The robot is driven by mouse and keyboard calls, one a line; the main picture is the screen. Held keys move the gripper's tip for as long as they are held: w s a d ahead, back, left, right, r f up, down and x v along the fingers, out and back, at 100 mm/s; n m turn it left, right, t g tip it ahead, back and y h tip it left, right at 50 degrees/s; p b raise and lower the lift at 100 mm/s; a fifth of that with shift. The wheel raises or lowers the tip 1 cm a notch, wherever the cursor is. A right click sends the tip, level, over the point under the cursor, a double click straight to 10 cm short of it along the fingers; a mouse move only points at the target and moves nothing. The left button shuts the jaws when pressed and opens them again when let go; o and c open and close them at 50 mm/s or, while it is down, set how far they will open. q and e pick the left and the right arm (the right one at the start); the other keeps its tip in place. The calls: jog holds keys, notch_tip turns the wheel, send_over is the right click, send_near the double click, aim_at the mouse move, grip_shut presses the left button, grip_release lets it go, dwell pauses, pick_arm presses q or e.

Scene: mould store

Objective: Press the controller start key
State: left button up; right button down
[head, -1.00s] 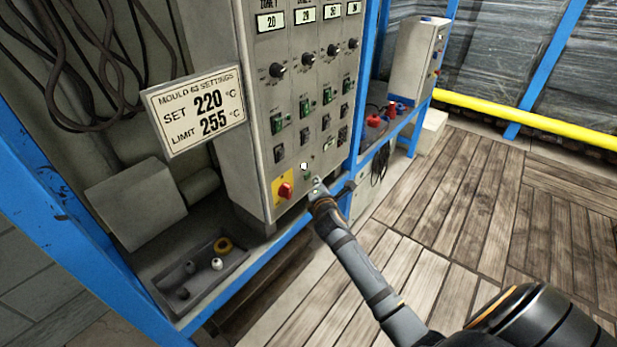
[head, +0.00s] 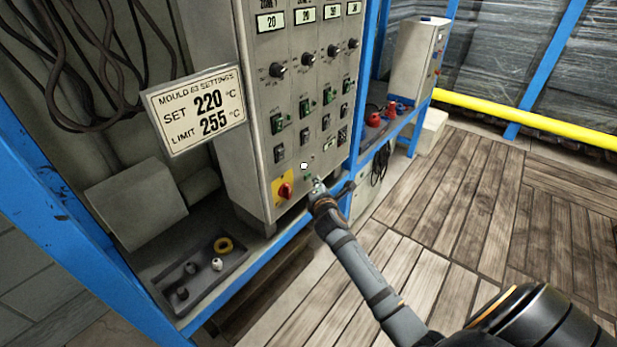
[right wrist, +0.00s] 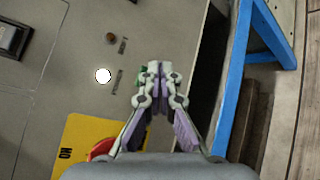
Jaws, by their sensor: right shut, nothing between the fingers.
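The grey controller cabinet (head: 300,120) stands on the blue-framed bench. Low on its face are a white round light or button (head: 303,166) and a red rotary switch on a yellow plate (head: 285,190). No readable label marks the start key. My right gripper (head: 317,184), also seen in the wrist view (right wrist: 160,70), is shut and empty by the panel's lower right part. I cannot tell whether it touches the panel. My left gripper is out of view.
A dark tray (head: 235,262) holds small parts. A second grey box (head: 412,60) stands further right on the bench. Blue frame posts (head: 70,235) edge the bench; the plank floor at right is clear.

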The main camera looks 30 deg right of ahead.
jog(key=shift+w+a, duration=0.15)
jog(key=shift+w, duration=0.25)
jog(key=shift+w+a, duration=0.15)
jog(key=shift+w, duration=0.15)
dwell(0.5)
jog(key=shift+s+p, duration=0.1)
jog(key=shift+p, duration=0.25)
jog(key=shift+s+d+p, duration=0.3)
jog(key=shift+s+p, duration=0.1)
jog(key=shift+s, duration=0.25)
